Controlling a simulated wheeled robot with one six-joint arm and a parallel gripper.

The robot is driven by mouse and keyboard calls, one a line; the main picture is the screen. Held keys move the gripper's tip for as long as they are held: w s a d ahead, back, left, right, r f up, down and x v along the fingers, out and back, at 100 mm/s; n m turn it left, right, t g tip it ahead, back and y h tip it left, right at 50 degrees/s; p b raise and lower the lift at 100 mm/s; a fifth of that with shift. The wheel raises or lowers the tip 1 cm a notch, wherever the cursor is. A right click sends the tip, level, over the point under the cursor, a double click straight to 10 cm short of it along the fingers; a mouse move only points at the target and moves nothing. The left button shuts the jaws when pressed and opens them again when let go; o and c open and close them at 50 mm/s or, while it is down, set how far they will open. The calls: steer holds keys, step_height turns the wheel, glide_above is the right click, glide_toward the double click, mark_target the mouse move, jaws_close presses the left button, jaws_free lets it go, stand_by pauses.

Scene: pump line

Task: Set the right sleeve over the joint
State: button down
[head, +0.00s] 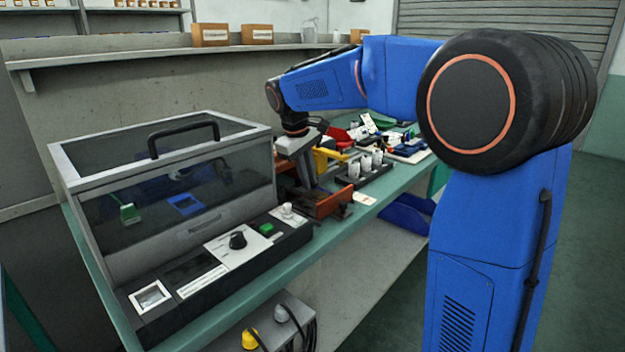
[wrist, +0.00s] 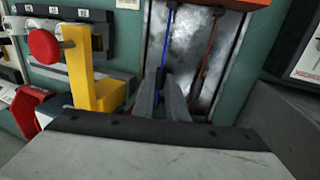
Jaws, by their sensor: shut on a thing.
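My gripper (wrist: 161,88) is low over a metal-floored orange tray in the wrist view. Its fingers are closed around a small black piece (wrist: 160,76), which looks like a sleeve on the blue wire (wrist: 170,38). A red-brown wire (wrist: 207,58) runs to the right of it, apart from the fingers. A dark piece (wrist: 211,106) shows near this wire's lower end, partly hidden by my gripper. I cannot make out either joint. In the head view my gripper (head: 308,184) points down into the orange tray (head: 333,203), and the wires are too small to see there.
A yellow bracket with a red knob (wrist: 43,44) stands left of my gripper in the wrist view. A clear-lidded case (head: 180,200) with a control panel stands left of the tray in the head view. A black rack of white-topped parts (head: 365,172) lies behind the tray.

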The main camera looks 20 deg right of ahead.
steer(key=c, duration=1.7)
jaws_free()
steer(key=shift+c, duration=0.2)
steer(key=v, duration=1.7)
steer(key=shift+r, duration=0.25)
steer(key=s+d+f+m+y, duration=0.1)
steer(key=s+d+f, duration=0.15)
steer(key=s, duration=0.35)
steer(key=s+d+f+m+t, duration=0.1)
steer(key=s+d+f, duration=0.1)
steer(key=s+f, duration=0.3)
steer(key=s+d+f+m+y, duration=0.1)
steer(key=s+d+f, duration=0.1)
steer(key=s, duration=0.5)
steer(key=s+d+f+m+t, duration=0.2)
steer(key=s+f+m, duration=0.1)
steer(key=s+f, duration=1.4)
steer(key=shift+s+y, duration=0.2)
steer(key=shift+y, duration=0.1)
